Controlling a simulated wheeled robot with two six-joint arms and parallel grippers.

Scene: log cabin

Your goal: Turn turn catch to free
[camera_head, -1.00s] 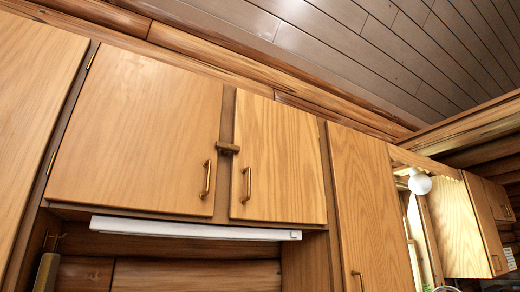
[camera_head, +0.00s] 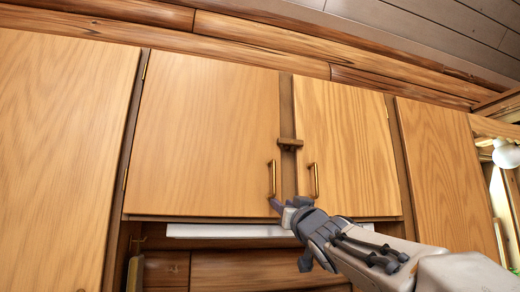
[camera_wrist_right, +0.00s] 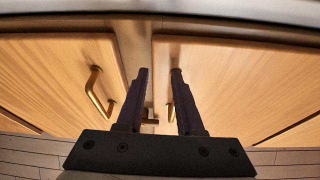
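The turn catch (camera_head: 290,143) is a small brown wooden block on the dark post between two cupboard doors. It lies roughly horizontal, its ends reaching toward the left door (camera_head: 205,130) and the right door (camera_head: 343,140). My right gripper (camera_head: 279,206) is below the catch, near the lower ends of the brass handles. In the right wrist view its two dark fingers (camera_wrist_right: 160,72) are apart with nothing between their tips. The catch (camera_wrist_right: 150,117) shows there beyond the fingers, partly hidden. My left gripper is not in view.
Brass handles stand out on the left door (camera_head: 272,178) and the right door (camera_head: 314,180), close to either side of my right gripper. A white strip (camera_head: 225,231) runs under the cupboard. A round white lamp (camera_head: 506,154) is at the far right.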

